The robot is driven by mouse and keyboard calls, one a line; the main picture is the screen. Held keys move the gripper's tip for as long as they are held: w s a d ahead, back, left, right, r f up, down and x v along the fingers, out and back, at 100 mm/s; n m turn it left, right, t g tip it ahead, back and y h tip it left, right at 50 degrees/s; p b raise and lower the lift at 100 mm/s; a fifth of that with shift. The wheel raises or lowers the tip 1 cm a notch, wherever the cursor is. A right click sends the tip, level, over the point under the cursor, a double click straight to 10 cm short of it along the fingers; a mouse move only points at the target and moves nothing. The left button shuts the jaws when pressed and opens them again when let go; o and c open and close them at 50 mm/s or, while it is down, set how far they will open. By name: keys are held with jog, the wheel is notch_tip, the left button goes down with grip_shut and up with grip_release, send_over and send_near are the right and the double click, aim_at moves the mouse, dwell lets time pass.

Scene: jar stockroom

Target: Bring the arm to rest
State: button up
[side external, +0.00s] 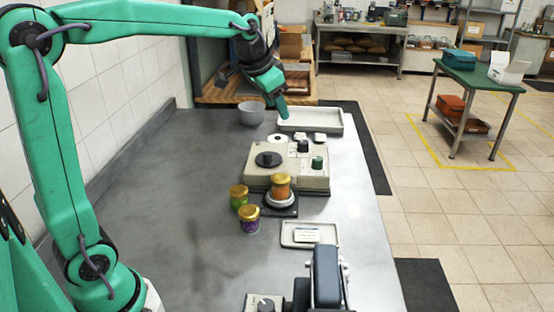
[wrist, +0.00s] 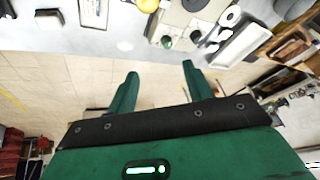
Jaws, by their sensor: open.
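My green gripper (side external: 281,108) is raised over the far part of the grey bench (side external: 180,185), with its fingers pointing down near the left end of a pale tray. In the wrist view my gripper (wrist: 160,70) has its two fingers spread apart, with nothing between them. The arm is stretched out over the bench, its elbow high on the left. An orange jar (side external: 281,183) with a gold lid sits on a round pad. A green jar (side external: 239,198) and a purple jar (side external: 249,221) stand to its left on the bench, clear of my gripper.
A beige device (side external: 262,182) with knobs stands mid-bench. The pale tray (side external: 325,123) and a grey bowl (side external: 251,114) are at the far end. A small tray (side external: 289,238) with a card and a dark machine (side external: 326,275) are nearer. The bench's left side is clear.

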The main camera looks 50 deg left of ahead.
jog(key=s+d+f+n, duration=0.1)
jog(key=s+d+f, duration=0.1)
jog(key=s, duration=1)
jog(key=s+d+f+n, duration=0.1)
jog(key=s+d+f, duration=0.2)
jog(key=s, duration=0.8)
jog(key=shift+s+d+f+h, duration=0.2)
jog(key=shift+s+f+h, duration=0.15)
jog(key=shift+f, duration=0.3)
